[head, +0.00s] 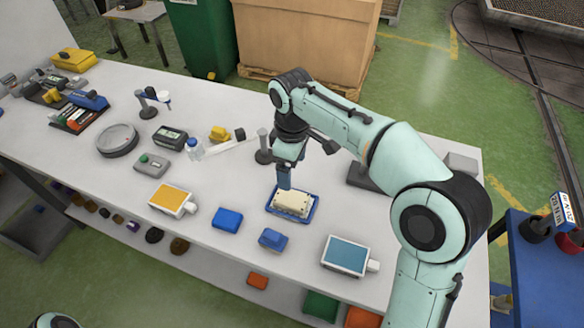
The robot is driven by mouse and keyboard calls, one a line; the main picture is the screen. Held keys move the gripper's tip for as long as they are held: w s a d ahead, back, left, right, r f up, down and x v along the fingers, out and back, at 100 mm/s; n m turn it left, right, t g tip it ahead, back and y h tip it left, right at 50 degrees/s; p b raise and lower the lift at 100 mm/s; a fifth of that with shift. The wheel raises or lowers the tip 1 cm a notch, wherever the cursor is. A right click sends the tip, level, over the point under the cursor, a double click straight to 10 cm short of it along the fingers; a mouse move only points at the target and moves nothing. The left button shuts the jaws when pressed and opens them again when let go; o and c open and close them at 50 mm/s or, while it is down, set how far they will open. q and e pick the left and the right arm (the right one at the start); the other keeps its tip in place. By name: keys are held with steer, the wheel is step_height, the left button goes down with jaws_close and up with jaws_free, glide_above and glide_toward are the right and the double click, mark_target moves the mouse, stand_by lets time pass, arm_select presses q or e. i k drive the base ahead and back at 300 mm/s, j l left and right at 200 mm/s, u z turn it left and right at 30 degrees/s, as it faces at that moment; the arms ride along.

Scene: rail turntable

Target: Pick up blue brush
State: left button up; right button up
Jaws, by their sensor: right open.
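A blue, flat-based thing with a cream, rough-textured block on top (292,204) lies near the middle of the white table. It may be the blue brush with its bristles up or a tray with a block on it; I cannot tell which. A small blue object with a raised top (272,239) lies just in front of it, and a blue block (228,219) lies to its left. My right gripper (285,184) points down over the back of the cream block, its jaws open. Whether the fingertips touch the block is unclear. My left gripper is out of view.
A blue-screened device (345,256) lies front right and an orange-screened device (171,200) front left. A grey round dish (117,140), small meters and a bottle stand farther left. My right arm hides part of the table's right side.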

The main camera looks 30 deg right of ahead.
mark_target(275, 242)
steer(key=k+j, duration=0.8)
steer(key=k, duration=0.05)
